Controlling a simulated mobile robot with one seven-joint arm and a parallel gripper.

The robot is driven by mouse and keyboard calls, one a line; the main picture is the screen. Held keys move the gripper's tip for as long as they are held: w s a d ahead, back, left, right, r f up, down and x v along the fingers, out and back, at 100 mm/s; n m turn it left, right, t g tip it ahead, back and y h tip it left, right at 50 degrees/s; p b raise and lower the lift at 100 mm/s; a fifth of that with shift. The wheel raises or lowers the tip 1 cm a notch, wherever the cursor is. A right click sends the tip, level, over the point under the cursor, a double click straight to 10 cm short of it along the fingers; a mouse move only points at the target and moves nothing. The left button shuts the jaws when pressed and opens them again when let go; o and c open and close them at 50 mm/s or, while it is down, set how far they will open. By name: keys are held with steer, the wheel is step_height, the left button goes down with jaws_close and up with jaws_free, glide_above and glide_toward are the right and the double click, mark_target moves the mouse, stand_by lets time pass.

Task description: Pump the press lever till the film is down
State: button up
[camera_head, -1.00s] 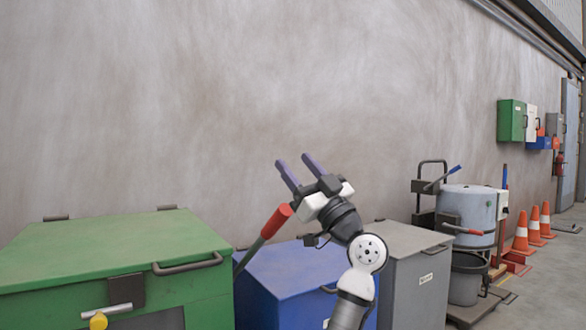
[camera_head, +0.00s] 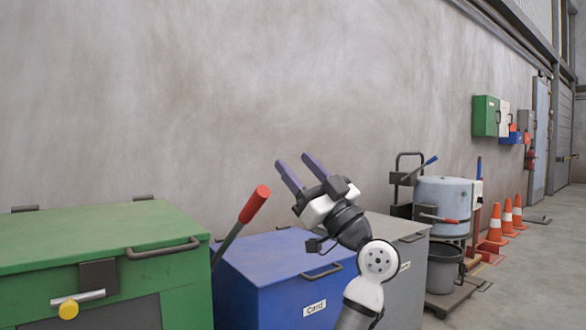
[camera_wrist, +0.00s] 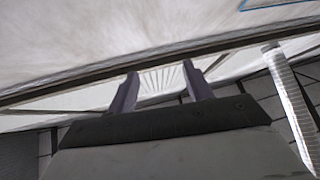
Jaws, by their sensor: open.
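A lever (camera_head: 236,231) with a grey shaft and a red grip rises, tilted to the right, between the green box (camera_head: 100,234) and the blue box (camera_head: 275,258). Its foot is hidden. My gripper (camera_head: 292,160) is open and empty, in the air above the blue box, up and to the right of the red grip and apart from it. In the wrist view my gripper (camera_wrist: 160,72) has nothing between its fingers. I cannot make out any film.
The blue box has a "Card" label. A grey box (camera_head: 405,285) stands right of it, partly behind my arm. Further right are a grey drum machine (camera_head: 443,195) with smaller levers, a bucket (camera_head: 442,270) and orange cones (camera_head: 496,222). Open floor lies at the far right.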

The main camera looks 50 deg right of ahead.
steer(key=shift+s+r+b+v, duration=0.15)
steer(key=shift+b+v, duration=0.2)
steer(key=shift+v, duration=0.55)
steer(key=shift+s+r+b+v, duration=0.1)
steer(key=shift+b+v, duration=0.25)
steer(key=shift+v, duration=0.6)
